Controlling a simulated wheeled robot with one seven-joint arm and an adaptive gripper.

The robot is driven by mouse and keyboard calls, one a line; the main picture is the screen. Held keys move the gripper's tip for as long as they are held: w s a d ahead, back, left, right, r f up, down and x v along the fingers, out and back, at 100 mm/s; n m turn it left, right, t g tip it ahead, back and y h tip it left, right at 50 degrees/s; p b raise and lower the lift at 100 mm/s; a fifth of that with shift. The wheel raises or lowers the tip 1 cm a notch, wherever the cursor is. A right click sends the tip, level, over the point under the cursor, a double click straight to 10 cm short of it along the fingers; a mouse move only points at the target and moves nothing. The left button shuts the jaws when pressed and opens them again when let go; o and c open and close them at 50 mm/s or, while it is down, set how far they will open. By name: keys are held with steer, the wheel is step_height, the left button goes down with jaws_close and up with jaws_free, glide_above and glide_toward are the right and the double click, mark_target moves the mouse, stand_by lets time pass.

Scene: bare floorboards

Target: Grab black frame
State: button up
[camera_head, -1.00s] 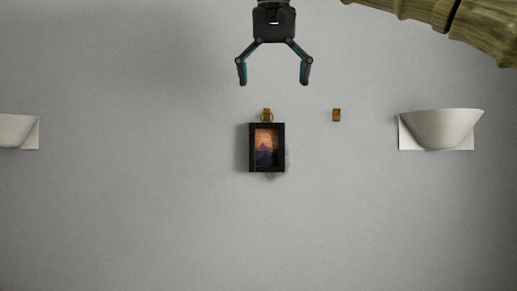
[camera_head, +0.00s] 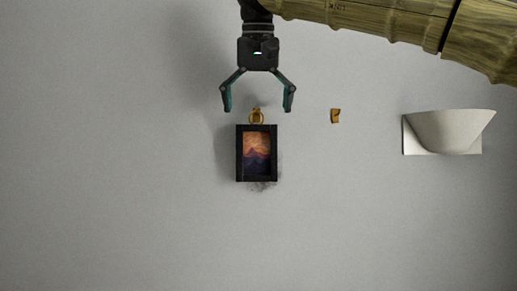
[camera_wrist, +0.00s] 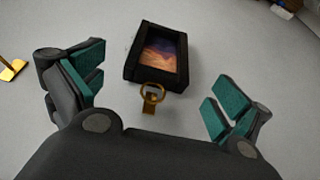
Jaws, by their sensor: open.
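The black frame (camera_head: 240,155) holds an orange and purple mountain picture and hangs on a grey wall, with a brass ring at its top on a small hook (camera_head: 256,112). In the wrist view the frame (camera_wrist: 133,62) is ahead, beyond the fingertips, with its ring nearest me. My gripper (camera_head: 257,106) is open and empty just above the frame, its fingers spread to either side of the ring. In the wrist view the gripper's teal pads (camera_wrist: 158,92) stand apart with the ring between them. The fingers are not touching the frame.
A second brass hook (camera_head: 335,115) is on the wall to the right, with nothing on it. Further right is a white bowl-shaped wall fixture (camera_head: 445,131). The wall left of and below the frame is clear.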

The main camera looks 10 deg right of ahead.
mark_target(259, 127)
steer(key=shift+w+a+f, duration=0.1)
steer(key=shift+w+f, duration=0.35)
steer(key=shift+w, duration=0.2)
steer(key=shift+w+f, duration=0.4)
steer(key=shift+w, duration=0.2)
steer(key=shift+w+f+p, duration=0.2)
steer(key=shift+f+p, duration=0.1)
steer(key=shift+p, duration=0.05)
steer(key=shift+s+d+f+p, duration=0.2)
steer(key=shift+s+f+p, duration=0.2)
steer(key=shift+f, duration=0.15)
steer(key=shift+s+d+f+p, duration=0.25)
steer(key=shift+f+p, duration=0.15)
steer(key=shift+f, duration=0.15)
steer(key=shift+w+a+f, duration=0.15)
steer(key=shift+w+f, duration=0.5)
steer(key=shift+f, duration=0.15)
steer(key=shift+w+f, duration=0.2)
steer(key=shift+w, duration=0.05)
steer(key=shift+s+r, duration=0.1)
steer(key=shift+s, duration=0.15)
steer(key=shift+s+r, duration=0.1)
steer(key=shift+s, duration=0.05)
steer(key=c, duration=1)
